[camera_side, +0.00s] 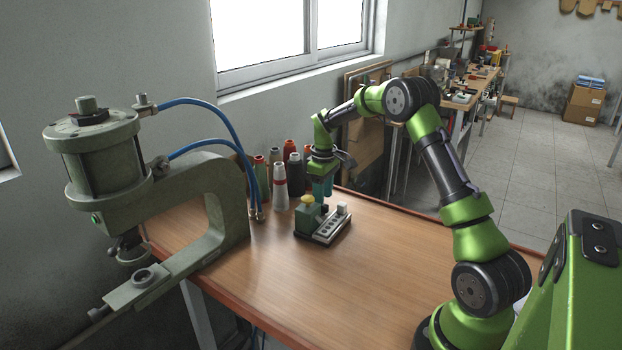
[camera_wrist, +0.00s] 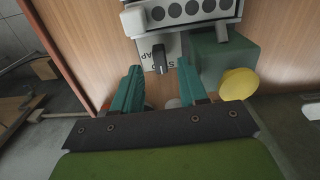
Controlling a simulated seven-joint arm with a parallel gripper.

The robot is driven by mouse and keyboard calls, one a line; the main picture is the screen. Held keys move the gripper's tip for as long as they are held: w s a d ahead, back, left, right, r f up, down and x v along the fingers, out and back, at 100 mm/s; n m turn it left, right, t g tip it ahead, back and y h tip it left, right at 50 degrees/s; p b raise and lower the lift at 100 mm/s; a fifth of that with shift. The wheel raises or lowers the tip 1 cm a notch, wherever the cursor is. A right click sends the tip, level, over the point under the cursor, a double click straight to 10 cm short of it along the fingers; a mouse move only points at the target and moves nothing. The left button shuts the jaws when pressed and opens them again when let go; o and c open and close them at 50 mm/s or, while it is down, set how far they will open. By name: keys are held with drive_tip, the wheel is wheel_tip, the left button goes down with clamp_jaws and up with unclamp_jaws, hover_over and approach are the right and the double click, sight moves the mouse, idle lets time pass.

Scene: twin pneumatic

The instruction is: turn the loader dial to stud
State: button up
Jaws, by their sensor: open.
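The loader (camera_side: 322,229) is a small dark green box with a grey panel, standing on the wooden table. A yellow knob (camera_side: 307,199) tops it; this knob also shows in the wrist view (camera_wrist: 238,84). The dial (camera_wrist: 159,57) is a small black pointer knob on a pale labelled plate. Its pointer lies nearly along the vertical of the wrist view; the lettering beside it is only partly readable. My gripper (camera_side: 322,190) is above the loader, pointing down. In the wrist view its teal fingers (camera_wrist: 160,72) are open, one on each side of the dial, with visible gaps.
A panel with a row of several dark holes (camera_wrist: 191,9) adjoins the dial plate. Several thread cones (camera_side: 280,185) stand behind the loader. A large green press (camera_side: 190,190) with blue hoses (camera_side: 215,112) is at the left. The table front (camera_side: 330,285) is clear.

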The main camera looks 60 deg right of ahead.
sight(323, 217)
wheel_tip(323, 217, up, 14)
idle(0.3)
drive_tip(key=s+a+r+m+t+y, duration=0.1)
drive_tip(key=s+a+r+m+t, duration=0.1)
drive_tip(key=s+a, duration=0.8)
drive_tip(key=s+a+r+m+t+y, duration=0.1)
drive_tip(key=s+a+t, duration=0.4)
drive_tip(key=s+a, duration=0.6)
drive_tip(key=a+r+m, duration=0.1)
drive_tip(key=a, duration=0.5)
drive_tip(key=shift+s+a+m, duration=0.15)
drive_tip(key=shift+a+m, duration=0.25)
